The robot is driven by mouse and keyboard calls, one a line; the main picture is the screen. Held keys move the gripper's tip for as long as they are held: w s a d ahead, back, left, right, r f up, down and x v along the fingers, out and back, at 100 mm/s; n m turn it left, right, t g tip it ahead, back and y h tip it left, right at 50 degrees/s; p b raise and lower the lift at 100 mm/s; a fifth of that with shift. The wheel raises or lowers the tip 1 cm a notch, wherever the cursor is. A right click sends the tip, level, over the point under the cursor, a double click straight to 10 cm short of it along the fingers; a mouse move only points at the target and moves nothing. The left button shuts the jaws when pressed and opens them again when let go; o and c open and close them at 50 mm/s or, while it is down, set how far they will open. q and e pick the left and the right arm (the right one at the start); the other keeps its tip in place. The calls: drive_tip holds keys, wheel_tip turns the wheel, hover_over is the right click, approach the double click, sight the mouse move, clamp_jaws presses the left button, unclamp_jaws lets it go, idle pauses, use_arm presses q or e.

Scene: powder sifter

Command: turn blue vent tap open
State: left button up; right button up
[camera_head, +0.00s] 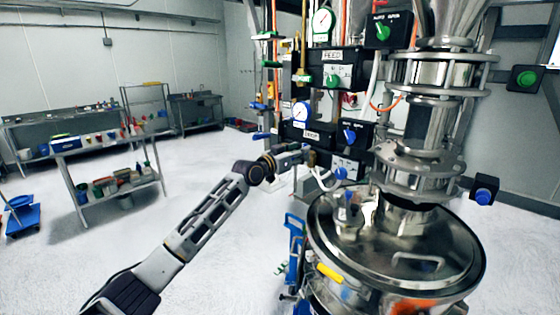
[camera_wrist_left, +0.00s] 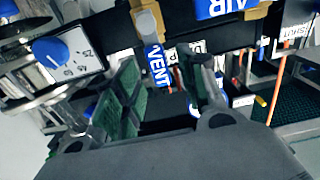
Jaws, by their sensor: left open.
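The blue vent tap (camera_wrist_left: 157,66) shows in the left wrist view as a blue handle lettered VENT, hanging below a brass-coloured fitting. My left gripper (camera_wrist_left: 166,84) is open, with its two dark green-padded fingers on either side of the handle's lower part. I cannot tell whether either finger touches it. In the head view my left gripper (camera_head: 302,155) reaches the front of the panel stack from the left. The vent tap is hard to make out there, small and partly hidden by the gripper. My right gripper is not in view.
A blue AIR handle (camera_wrist_left: 222,8) is close by on the right in the wrist view. A blue knob on a white plate (camera_wrist_left: 50,52) is at left. The steel sifter vessel (camera_head: 400,250) stands right of the arm.

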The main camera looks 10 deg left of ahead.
use_arm(q)
drive_tip(key=v, duration=0.9)
drive_tip(key=shift+s+a, duration=0.15)
drive_tip(key=shift+s, duration=0.05)
idle(0.5)
drive_tip(key=shift+r, duration=0.1)
